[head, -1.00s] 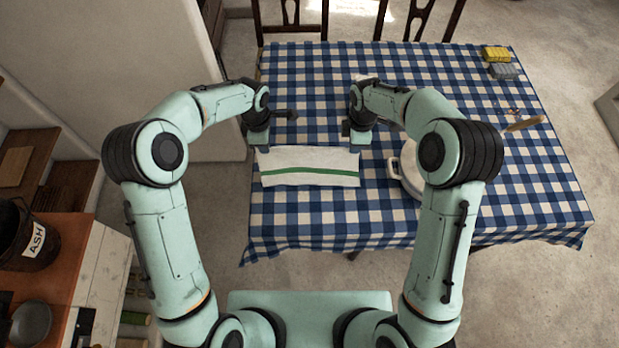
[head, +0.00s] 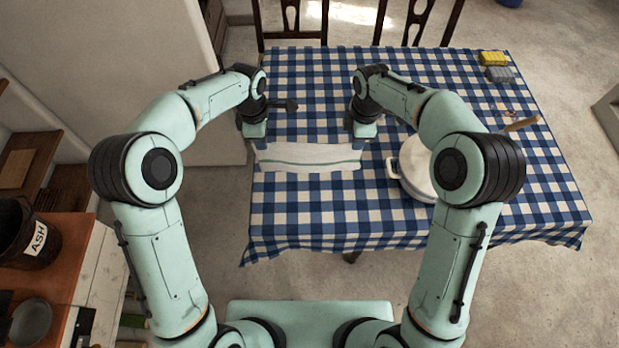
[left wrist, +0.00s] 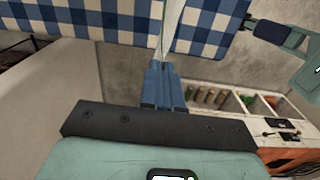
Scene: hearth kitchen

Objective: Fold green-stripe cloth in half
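The green-stripe cloth (head: 307,158) is white with a thin green stripe and shows as a narrow band between my two grippers. My left gripper (head: 255,142) is at its far left corner. In the left wrist view, the blue fingers (left wrist: 165,82) are together on the cloth's edge (left wrist: 171,28), which is seen nearly edge-on. My right gripper (head: 360,143) is at the far right corner and appears closed on it, though its fingertips are mostly hidden. The cloth looks stretched between the grippers, with its held edge raised; whether its near edge touches the table is unclear.
The table has a blue checked tablecloth (head: 320,215), clear in front of the cloth. A white pot (head: 413,170) stands close right, partly behind my right arm. A wooden handle (head: 521,124), yellow sponge (head: 493,58) and grey block (head: 499,75) lie farther right. Chairs stand behind.

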